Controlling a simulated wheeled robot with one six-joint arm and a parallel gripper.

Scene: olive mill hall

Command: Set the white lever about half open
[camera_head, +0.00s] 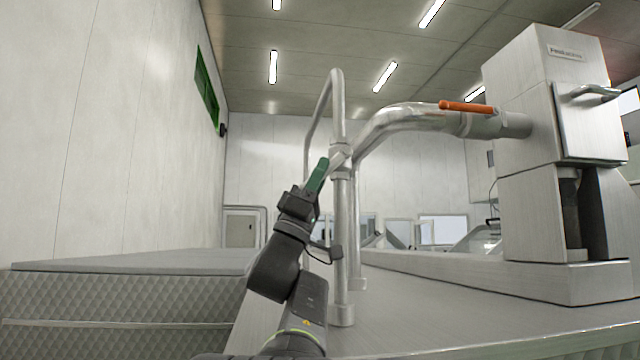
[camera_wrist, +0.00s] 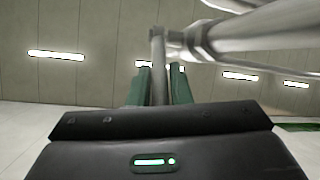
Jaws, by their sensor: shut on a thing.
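The white lever (camera_head: 339,158) looks pale grey in this light. It sits on the upright pipe (camera_head: 341,230) in the middle of the head view and is tilted, reaching down and left from the pipe. My gripper (camera_head: 321,166) has green fingers and is shut on the lever's free end. In the wrist view the lever (camera_wrist: 158,68) runs between the two green fingers up to its pipe joint. The fingers hide part of the lever in both views.
An orange lever (camera_head: 466,107) lies along the thick curved pipe (camera_head: 410,117) to the right, beside a tall steel machine (camera_head: 540,110). A bent rail pipe (camera_head: 337,90) rises just behind the lever. A low steel surface (camera_head: 140,262) spreads at the left; the air above it is free.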

